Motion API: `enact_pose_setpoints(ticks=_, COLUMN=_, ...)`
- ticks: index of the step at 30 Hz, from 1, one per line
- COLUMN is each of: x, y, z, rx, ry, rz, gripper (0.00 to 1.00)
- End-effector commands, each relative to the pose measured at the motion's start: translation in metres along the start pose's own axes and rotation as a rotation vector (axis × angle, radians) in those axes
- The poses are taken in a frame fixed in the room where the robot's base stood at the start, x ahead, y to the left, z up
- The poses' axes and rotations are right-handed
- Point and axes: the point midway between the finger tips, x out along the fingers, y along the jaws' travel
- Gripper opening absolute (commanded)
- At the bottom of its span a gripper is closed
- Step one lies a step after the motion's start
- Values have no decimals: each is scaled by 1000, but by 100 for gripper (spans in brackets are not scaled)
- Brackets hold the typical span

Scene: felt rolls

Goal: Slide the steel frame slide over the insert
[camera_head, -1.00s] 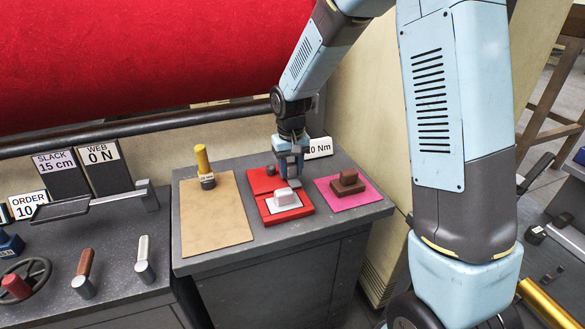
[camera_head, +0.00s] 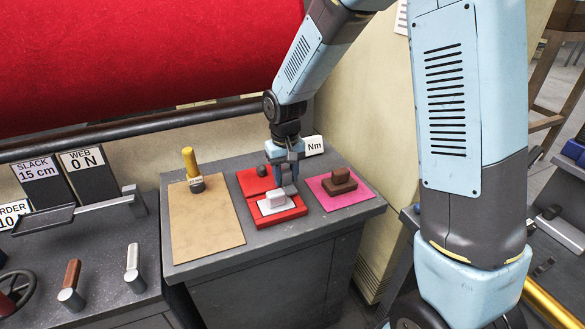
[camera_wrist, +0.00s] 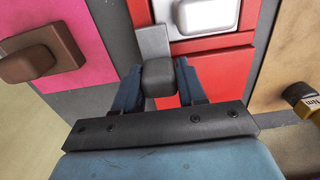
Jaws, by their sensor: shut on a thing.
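My gripper (camera_head: 284,183) is low over the red two-part block (camera_head: 292,214) on the grey cabinet. In the wrist view, the gripper (camera_wrist: 158,86) is shut on a dark grey knob (camera_wrist: 158,76), one finger on each side. A flat light grey steel plate (camera_wrist: 152,41), which looks like the frame slide, shows just beyond the knob. The white insert (camera_wrist: 206,14) sits in the red block to the right of that plate. It also shows in the head view (camera_head: 271,209), just in front of the fingers. The plate appears beside the insert, not over it; the fingers partly hide the slide.
A pink pad (camera_head: 357,198) with a brown block (camera_head: 339,181) lies to the right. A tan board (camera_head: 208,231) with a yellow-handled tool (camera_head: 191,164) lies to the left. A dark round knob (camera_head: 261,171) stands at the red block's back.

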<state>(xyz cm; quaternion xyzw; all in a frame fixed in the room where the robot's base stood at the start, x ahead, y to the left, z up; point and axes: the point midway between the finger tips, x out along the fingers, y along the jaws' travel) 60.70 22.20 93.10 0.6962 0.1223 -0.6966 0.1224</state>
Motion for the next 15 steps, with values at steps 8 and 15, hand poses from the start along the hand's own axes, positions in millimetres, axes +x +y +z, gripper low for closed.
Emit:
enact_pose_setpoints(ticks=8, x=0, y=-6, z=6, rx=-13, ry=-4, rz=0, gripper=0)
enact_pose_setpoints(ticks=15, x=1, y=-6, z=7, rx=-14, ry=-5, rz=0, gripper=56)
